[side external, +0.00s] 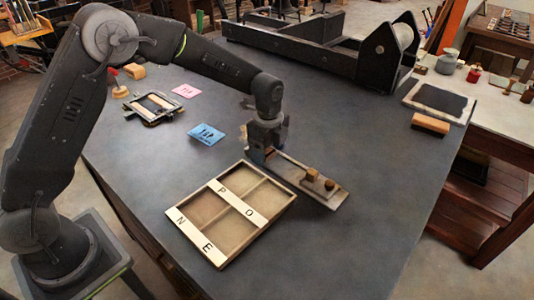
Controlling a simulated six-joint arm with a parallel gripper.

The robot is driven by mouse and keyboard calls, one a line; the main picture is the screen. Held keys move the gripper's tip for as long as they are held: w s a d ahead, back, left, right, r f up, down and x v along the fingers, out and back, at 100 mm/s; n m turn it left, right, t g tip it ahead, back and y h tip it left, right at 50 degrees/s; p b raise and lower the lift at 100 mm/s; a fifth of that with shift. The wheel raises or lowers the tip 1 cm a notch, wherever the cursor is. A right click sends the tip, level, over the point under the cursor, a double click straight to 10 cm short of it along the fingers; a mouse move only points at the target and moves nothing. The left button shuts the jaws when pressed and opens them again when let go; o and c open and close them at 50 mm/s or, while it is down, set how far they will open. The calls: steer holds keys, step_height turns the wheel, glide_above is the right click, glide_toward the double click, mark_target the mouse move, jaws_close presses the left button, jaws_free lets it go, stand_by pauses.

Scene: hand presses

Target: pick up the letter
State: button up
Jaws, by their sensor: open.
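My gripper (262,153) hangs low over the table at the upper left end of a flat metal composing tray; its jaws are open, though the fingers are small and partly hidden. I cannot tell whether anything lies between them. Two small brown wooden blocks, a left one (312,174) and a right one (329,184), rest on the metal tray (338,199), to the lower right of my gripper and apart from it. They may be letter pieces; no letter face is readable. A shallow wooden case (221,259) with compartments marked N, E, P and O lies in front of my gripper; its compartments look empty.
A blue card (207,134), a pink card (186,91) and a small dark press frame (152,107) lie at the left. A large black press (310,50) stands at the back. The table's right front is clear.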

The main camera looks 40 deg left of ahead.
steer(key=shift+c, duration=0.2)
steer(key=c, duration=1)
steer(key=shift+o, duration=0.2)
steer(key=shift+r, duration=0.1)
